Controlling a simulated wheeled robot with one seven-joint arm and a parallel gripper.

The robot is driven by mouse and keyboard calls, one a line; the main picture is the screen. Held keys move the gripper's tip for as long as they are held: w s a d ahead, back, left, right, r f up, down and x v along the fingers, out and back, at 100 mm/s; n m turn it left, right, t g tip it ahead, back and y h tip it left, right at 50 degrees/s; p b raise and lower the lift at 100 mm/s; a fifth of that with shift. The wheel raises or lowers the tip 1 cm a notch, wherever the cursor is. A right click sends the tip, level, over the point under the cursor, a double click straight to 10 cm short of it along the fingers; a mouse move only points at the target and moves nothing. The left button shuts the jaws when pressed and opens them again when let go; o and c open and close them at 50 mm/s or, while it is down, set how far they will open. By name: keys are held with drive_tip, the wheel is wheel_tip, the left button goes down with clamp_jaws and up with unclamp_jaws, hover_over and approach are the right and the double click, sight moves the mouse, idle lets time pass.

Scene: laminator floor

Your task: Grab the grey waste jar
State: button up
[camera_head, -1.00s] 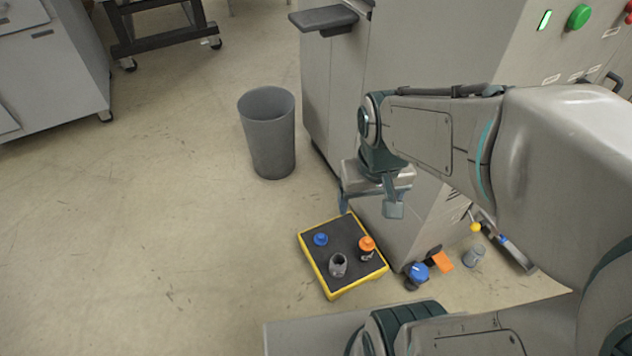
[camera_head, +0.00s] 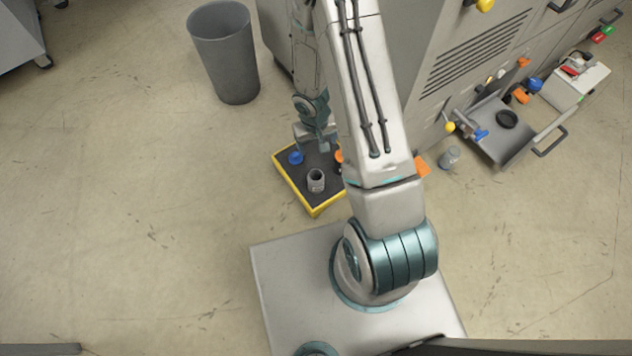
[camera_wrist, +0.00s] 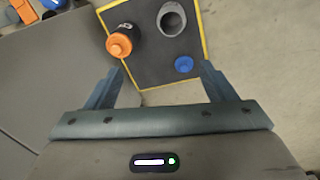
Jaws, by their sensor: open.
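The grey jar (camera_head: 316,181) stands upright and open-topped on a yellow-edged tray with a dark mat (camera_head: 299,191). In the wrist view the jar (camera_wrist: 172,20) is beyond my fingertips, near the top edge. My gripper (camera_wrist: 162,68) is open and empty, its two fingers apart over the near side of the tray. In the head view my gripper (camera_head: 318,138) hangs above the tray's far part, partly hidden by my arm, and is clear of the jar.
An orange-capped dark bottle (camera_wrist: 120,42) and a blue item (camera_wrist: 184,64) share the tray. A tall grey bin (camera_head: 226,55) stands behind it. The machine (camera_head: 440,60) is to the right, with a small greyish container (camera_head: 449,158) on the floor nearby. Floor at left is clear.

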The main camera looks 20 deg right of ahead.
hover_over(314, 174)
drive_tip(key=s, duration=0.3)
wheel_tip(314, 174, down, 8)
drive_tip(key=shift+y, duration=0.4)
drive_tip(key=shift+w+f+b, duration=0.15)
drive_tip(key=shift+f+b, duration=3.6)
drive_tip(key=shift+f, duration=2.85)
drive_tip(key=c, duration=1.1)
